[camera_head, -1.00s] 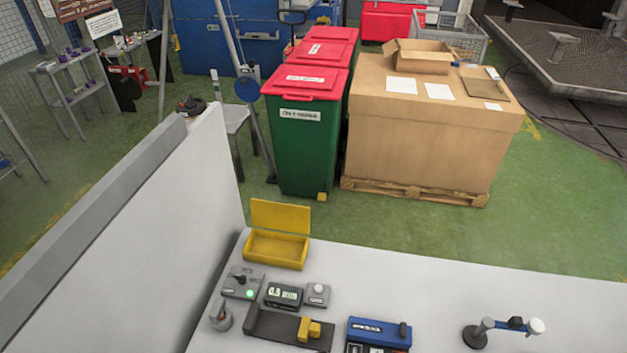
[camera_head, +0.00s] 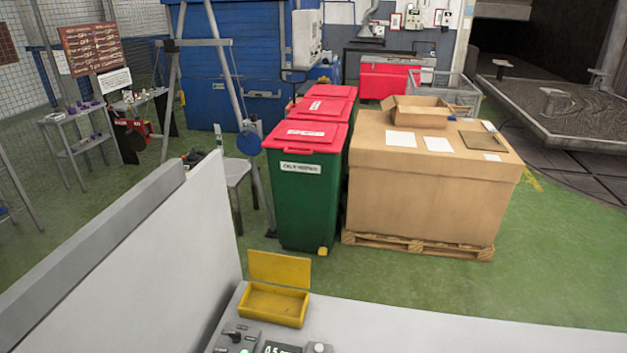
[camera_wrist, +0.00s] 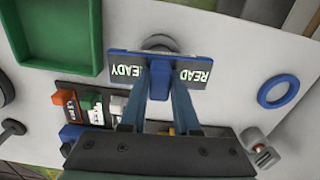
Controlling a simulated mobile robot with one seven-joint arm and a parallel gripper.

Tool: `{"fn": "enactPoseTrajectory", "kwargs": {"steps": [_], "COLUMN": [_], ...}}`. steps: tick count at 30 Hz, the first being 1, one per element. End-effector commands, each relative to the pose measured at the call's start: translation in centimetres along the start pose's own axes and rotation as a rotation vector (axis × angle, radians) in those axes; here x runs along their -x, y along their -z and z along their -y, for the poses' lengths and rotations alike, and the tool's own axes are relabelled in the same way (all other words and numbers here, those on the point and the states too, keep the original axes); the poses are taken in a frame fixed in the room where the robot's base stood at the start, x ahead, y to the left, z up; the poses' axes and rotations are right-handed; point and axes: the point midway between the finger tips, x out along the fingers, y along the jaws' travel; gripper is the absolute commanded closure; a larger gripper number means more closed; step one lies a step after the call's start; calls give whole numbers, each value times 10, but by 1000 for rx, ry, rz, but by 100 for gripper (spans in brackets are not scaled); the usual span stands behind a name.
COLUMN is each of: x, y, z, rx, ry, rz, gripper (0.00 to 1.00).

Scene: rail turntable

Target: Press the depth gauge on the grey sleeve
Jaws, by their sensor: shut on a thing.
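The gauge has a wide dark face with blue edges, and the lit word READY shows at both sides of the fingers. A round grey thing (camera_wrist: 158,41), perhaps the grey sleeve, shows just beyond the gauge. The gauge hides most of it, so I cannot tell whether they touch. My gripper is not in the head view.
In the head view, a yellow open box (camera_head: 273,307) stands on the white bench (camera_head: 400,325), beside a light wall (camera_head: 165,255).

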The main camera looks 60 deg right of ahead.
Motion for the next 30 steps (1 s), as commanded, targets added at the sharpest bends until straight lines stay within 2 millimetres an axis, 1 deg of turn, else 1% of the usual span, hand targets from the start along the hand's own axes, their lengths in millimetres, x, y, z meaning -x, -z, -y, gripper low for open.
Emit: {"fn": "enactPoseTrajectory", "kwargs": {"steps": [30], "x": [-10], "y": [0], "z": [0], "rx": [0], "ry": [0], "rz": [0], "gripper": [100]}}
